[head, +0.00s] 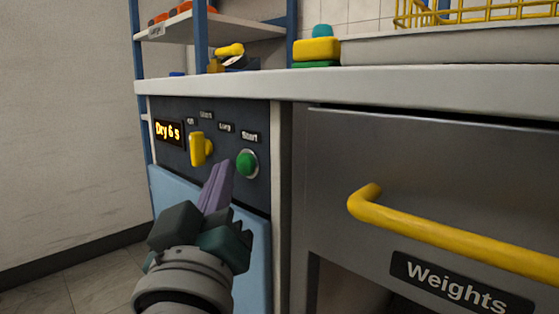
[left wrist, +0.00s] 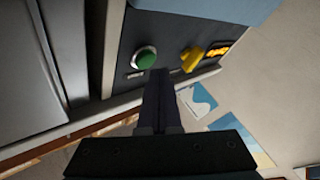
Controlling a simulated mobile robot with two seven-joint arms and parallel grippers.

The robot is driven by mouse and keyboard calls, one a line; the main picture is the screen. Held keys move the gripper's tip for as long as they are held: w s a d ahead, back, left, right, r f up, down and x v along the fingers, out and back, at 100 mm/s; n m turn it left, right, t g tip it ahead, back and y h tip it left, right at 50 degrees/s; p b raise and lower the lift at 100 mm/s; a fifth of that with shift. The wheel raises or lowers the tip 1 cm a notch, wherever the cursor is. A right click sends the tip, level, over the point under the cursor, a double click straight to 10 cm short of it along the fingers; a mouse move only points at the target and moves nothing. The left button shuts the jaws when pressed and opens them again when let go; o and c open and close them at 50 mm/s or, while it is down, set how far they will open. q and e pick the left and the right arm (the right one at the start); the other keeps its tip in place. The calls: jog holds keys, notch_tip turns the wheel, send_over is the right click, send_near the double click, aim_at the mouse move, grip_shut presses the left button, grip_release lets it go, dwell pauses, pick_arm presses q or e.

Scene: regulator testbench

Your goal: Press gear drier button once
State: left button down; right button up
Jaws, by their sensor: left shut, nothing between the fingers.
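The gear drier's dark control panel (head: 180,150) is under the counter. It has a round green button (head: 247,163) labelled Start, a yellow knob (head: 200,149) and a lit display (head: 168,132) reading "Dry 6 s". My left gripper (head: 219,172) is shut and empty, its purple fingers pointing up at the panel just left of and below the button in the head view. In the left wrist view the green button (left wrist: 146,58) lies just beyond the fingertips (left wrist: 156,74); I cannot tell whether they touch it. My right gripper is not in view.
A grey drawer labelled Weights with a yellow handle (head: 450,235) is to the right. The counter (head: 350,80) overhangs the panel and holds yellow and green items (head: 316,50). A blue-framed shelf (head: 200,30) stands behind.

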pick_arm(q)
jog(key=shift+s+a+p, duration=0.7)
jog(key=shift+s+a, duration=0.1)
jog(key=shift+s, duration=0.2)
jog(key=shift+s+a+p, duration=0.7)
jog(key=shift+s+a, duration=0.1)
jog(key=shift+s, duration=0.2)
jog(key=shift+r, duration=0.1)
